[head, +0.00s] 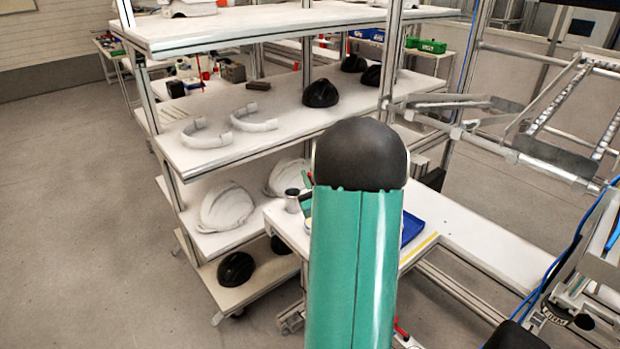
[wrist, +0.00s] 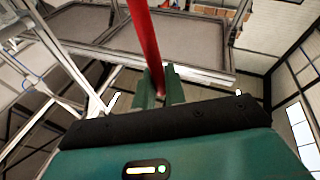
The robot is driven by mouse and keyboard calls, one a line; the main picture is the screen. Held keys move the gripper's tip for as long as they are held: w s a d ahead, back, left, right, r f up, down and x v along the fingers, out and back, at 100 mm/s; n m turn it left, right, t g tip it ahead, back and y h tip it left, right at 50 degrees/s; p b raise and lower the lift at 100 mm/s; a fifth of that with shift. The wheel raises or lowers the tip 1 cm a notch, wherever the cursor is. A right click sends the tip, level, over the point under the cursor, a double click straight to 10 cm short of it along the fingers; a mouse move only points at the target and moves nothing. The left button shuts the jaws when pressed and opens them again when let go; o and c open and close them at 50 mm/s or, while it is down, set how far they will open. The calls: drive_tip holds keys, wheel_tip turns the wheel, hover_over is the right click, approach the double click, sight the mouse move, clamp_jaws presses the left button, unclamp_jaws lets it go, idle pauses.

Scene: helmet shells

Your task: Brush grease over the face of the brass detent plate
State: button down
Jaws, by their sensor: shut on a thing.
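In the wrist view my gripper (wrist: 160,88) has its green fingers closed around a long red handle (wrist: 144,38), which runs up out of the top of the picture. I take it for the brush, but no bristles show. In the head view my green arm covers the middle of the workbench (head: 285,222) and hides the gripper. The brass detent plate cannot be made out in either view, and no grease can be identified.
A shelf rack behind holds white helmet shells (head: 226,207) and black ones (head: 320,93). Metal framing (head: 530,160) stands at the right.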

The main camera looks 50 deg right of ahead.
drive_tip(key=shift+f, duration=3.55)
drive_tip(key=shift+r, duration=0.1)
drive_tip(key=shift+r, duration=3.4)
